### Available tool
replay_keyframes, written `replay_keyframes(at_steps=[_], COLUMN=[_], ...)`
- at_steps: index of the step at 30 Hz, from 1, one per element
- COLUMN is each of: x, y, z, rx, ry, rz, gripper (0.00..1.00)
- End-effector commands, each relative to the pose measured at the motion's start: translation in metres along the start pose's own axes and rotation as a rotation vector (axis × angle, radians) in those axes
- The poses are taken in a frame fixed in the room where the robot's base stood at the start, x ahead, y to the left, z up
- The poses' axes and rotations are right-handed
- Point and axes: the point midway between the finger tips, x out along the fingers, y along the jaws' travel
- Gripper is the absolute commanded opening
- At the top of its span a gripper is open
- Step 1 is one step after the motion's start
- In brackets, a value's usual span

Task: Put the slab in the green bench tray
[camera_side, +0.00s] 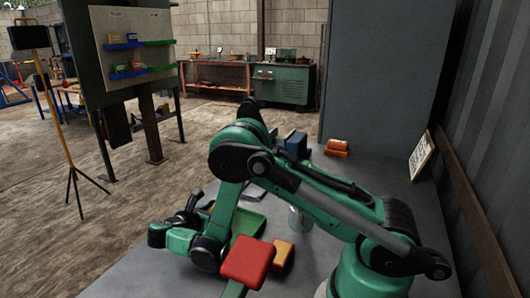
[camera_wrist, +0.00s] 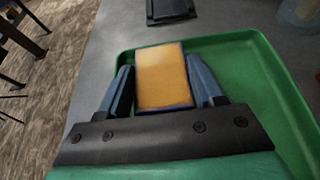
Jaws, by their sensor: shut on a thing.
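The slab (camera_wrist: 162,76), orange-yellow with a dark blue edge, is held between the two fingers of my gripper (camera_wrist: 166,88) in the wrist view. The green bench tray (camera_wrist: 262,62) lies beneath and beside it, its raised rim running behind the slab and down the right. The slab overlaps the tray in this view; I cannot tell its height above the tray floor. In the side view my gripper (camera_side: 190,206) is at the left of the tray (camera_side: 247,222), which my arm partly covers. I cannot make out the slab in the side view.
A red block (camera_side: 248,262) and an orange-yellow block (camera_side: 284,256) are near the front. A clear container (camera_side: 300,218) stands right of the tray. A flat dark object (camera_wrist: 170,10) lies beyond it. Blue and orange items (camera_side: 337,147) sit farther back on the bench.

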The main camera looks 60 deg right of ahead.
Motion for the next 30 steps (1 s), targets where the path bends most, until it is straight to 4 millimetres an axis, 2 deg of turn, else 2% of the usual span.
replay_keyframes(at_steps=[13,14,15,26,30], x=[0.003,0.003,0.003,0.001,-0.023], y=[0.0,0.0,0.0,0.0,0.0], z=[-0.006,-0.006,-0.006,-0.003,-0.004], rx=[0.0,0.0,0.0,0.0,-0.002], ry=[-0.001,0.0,0.0,0.0,0.0], rz=[0.0,0.0,0.0,0.0,0.004], gripper=[0.0,0.69,0.73,0.73,0.73])
